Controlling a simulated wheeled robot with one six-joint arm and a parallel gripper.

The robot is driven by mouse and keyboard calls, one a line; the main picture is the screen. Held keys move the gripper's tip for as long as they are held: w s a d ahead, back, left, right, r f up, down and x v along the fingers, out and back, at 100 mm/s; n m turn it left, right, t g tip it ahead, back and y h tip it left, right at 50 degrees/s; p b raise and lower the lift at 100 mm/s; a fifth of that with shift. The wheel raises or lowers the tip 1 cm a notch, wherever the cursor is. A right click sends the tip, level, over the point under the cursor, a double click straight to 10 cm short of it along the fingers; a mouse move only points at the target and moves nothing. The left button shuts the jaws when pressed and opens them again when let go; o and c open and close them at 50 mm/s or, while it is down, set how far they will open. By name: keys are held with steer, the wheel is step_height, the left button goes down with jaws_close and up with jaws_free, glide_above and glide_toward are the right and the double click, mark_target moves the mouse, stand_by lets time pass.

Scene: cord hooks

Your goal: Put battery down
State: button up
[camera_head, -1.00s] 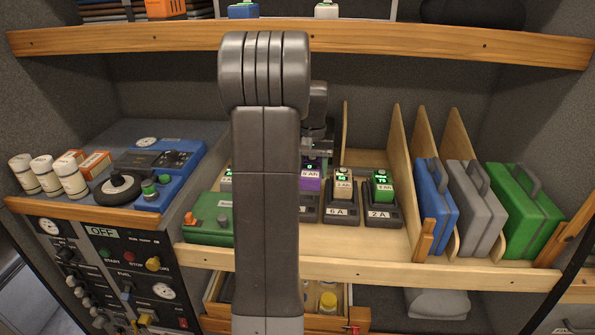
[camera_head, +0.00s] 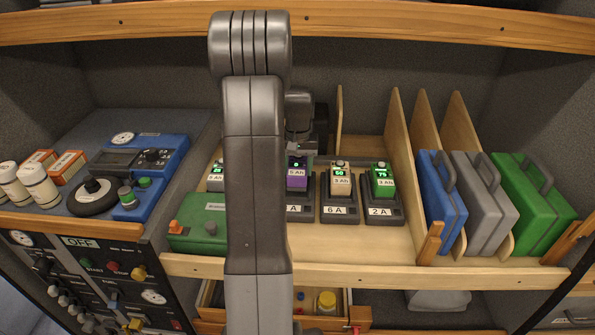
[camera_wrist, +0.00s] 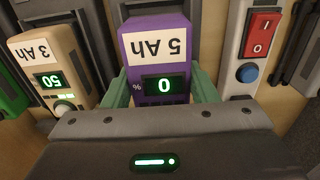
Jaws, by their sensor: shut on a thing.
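The purple battery (camera_head: 297,178) is marked 5 Ah and stands at a dark charger (camera_head: 294,209), partly hidden behind my arm in the head view. In the wrist view the purple battery (camera_wrist: 158,55) shows 0 % on its display. My gripper (camera_wrist: 160,88) has its greenish fingers on both sides of the battery, shut on it. In the head view my gripper (camera_head: 300,148) comes down from above and behind the battery. I cannot tell whether the battery is fully seated in the charger.
A beige 3 Ah battery (camera_head: 340,181) on the 6 A charger and a green battery (camera_head: 381,182) on the 2 A charger stand to the right. Wooden dividers (camera_head: 396,150) and cases stand further right. A green box (camera_head: 198,236) is at left.

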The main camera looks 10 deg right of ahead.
mark_target(298, 164)
steer(key=shift+f, duration=1.1)
steer(key=shift+f, duration=0.1)
steer(key=o, duration=1.3)
step_height(298, 164, up, 12)
steer(key=shift+r+b, duration=0.1)
steer(key=shift+b, duration=0.6)
step_height(298, 164, down, 13)
steer(key=shift+r+p, duration=0.15)
steer(key=shift+p, duration=0.6)
steer(key=shift+r+b, duration=0.3)
steer(key=shift+r, duration=1.75)
